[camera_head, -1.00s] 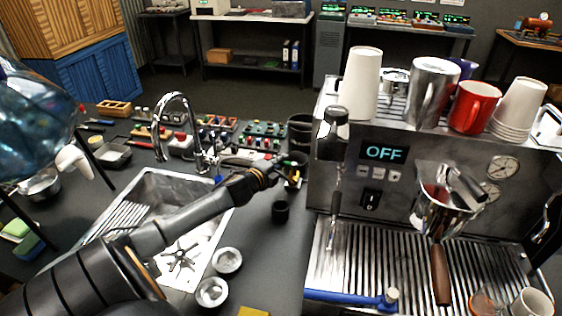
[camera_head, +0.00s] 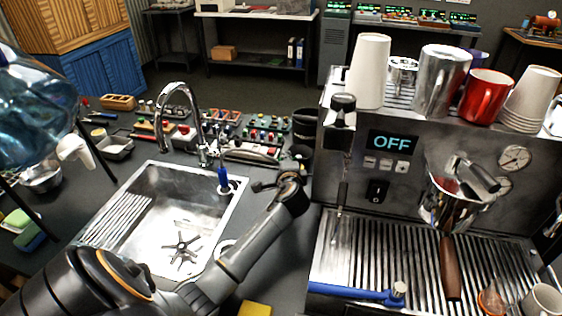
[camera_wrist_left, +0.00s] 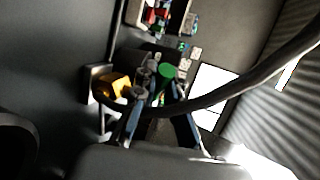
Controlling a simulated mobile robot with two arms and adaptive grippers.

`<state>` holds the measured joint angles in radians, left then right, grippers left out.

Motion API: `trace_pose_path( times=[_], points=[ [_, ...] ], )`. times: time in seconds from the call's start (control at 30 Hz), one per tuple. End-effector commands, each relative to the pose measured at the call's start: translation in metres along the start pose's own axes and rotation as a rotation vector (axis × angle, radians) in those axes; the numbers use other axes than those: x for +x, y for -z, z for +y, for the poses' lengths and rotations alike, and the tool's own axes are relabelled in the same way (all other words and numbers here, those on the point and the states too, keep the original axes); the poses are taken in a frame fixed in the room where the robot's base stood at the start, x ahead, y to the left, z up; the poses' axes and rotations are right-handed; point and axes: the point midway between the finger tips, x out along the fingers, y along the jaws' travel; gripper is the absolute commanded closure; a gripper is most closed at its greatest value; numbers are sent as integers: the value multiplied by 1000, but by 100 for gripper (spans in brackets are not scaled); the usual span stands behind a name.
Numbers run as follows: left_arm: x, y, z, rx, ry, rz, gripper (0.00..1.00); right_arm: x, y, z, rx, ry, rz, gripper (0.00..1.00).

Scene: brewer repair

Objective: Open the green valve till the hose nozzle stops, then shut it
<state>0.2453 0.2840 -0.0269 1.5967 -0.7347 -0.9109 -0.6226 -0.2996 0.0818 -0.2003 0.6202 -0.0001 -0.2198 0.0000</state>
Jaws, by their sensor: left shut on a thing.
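The green valve (camera_wrist_left: 167,71) shows in the left wrist view as a round green top with a green part below it, between my left gripper's two fingers. My left gripper (camera_wrist_left: 161,88) is shut on it. An orange-yellow block-like part (camera_wrist_left: 115,86) sits just left of the fingers. A dark hose (camera_wrist_left: 245,90) curves across in front of the fingers to the upper right. In the head view my left wrist (camera_head: 291,192) is between the sink and the coffee machine and hides the fingers and valve. I cannot make out the hose nozzle for certain. My right gripper is not in view.
The coffee machine (camera_head: 345,215), its display reading OFF, stands close to the right of my arm. The sink (camera_head: 140,200) with its tall faucet (camera_head: 160,125) is to the left. A blue-handled tool (camera_head: 350,291) lies across the machine's drip tray (camera_head: 385,250).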

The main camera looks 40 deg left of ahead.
Motion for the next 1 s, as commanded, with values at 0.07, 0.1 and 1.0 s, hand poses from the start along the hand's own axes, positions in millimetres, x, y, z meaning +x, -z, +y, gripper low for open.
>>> trace_pose_path(
  times=[0.07,0.1,1.0],
  points=[
    [-1,2,2,-3,-3,-10,100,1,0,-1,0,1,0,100],
    [-1,2,2,-4,-3,-13,100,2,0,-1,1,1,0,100],
    [-2,1,-6,-5,0,-17,64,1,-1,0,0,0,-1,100]
  ],
)
